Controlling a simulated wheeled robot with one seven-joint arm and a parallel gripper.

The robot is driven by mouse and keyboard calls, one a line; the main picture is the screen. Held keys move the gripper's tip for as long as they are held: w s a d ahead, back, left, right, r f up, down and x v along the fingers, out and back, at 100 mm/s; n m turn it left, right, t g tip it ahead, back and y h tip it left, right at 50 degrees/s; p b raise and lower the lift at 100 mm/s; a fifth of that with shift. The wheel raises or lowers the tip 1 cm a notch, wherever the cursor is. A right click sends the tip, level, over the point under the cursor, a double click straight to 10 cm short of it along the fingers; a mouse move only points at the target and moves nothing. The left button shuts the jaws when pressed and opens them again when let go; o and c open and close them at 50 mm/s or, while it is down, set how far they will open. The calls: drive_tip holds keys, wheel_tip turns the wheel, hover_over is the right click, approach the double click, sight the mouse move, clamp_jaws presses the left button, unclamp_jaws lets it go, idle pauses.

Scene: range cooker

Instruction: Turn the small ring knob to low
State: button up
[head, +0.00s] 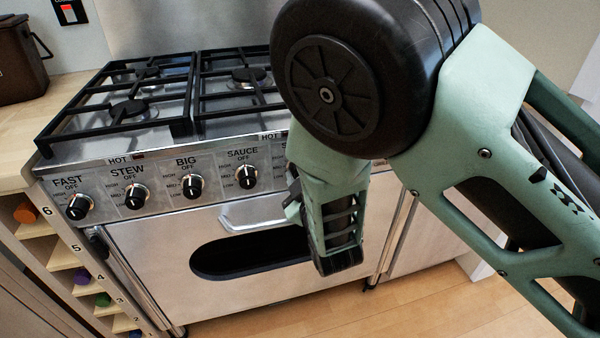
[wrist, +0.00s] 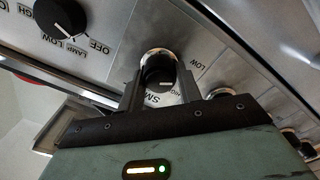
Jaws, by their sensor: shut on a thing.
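The small ring knob (wrist: 159,71) is a black knob with a silver skirt on the cooker's front panel, beside the partly hidden "SM" lettering. In the wrist view my gripper (wrist: 158,78) is shut on it, one dark finger on each side. Its white mark is on the lower side in that view, toward the lettering and HIGH rather than LOW, which is printed to its right. OFF by this knob is hidden. In the head view my gripper (head: 292,190) is at the panel, and my arm hides the knob.
The FAST (head: 78,207), STEW (head: 135,197), BIG (head: 192,187) and SAUCE (head: 246,177) knobs sit left of my gripper. A lamp knob (wrist: 62,16) is close by in the wrist view. The oven door handle (head: 255,215) is below the panel; black pan grates (head: 150,95) are above.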

drive_tip(key=o, duration=1)
drive_tip(key=v, duration=1.7)
drive_tip(key=shift+s+d+r, duration=0.1)
drive_tip(key=shift+s, duration=0.15)
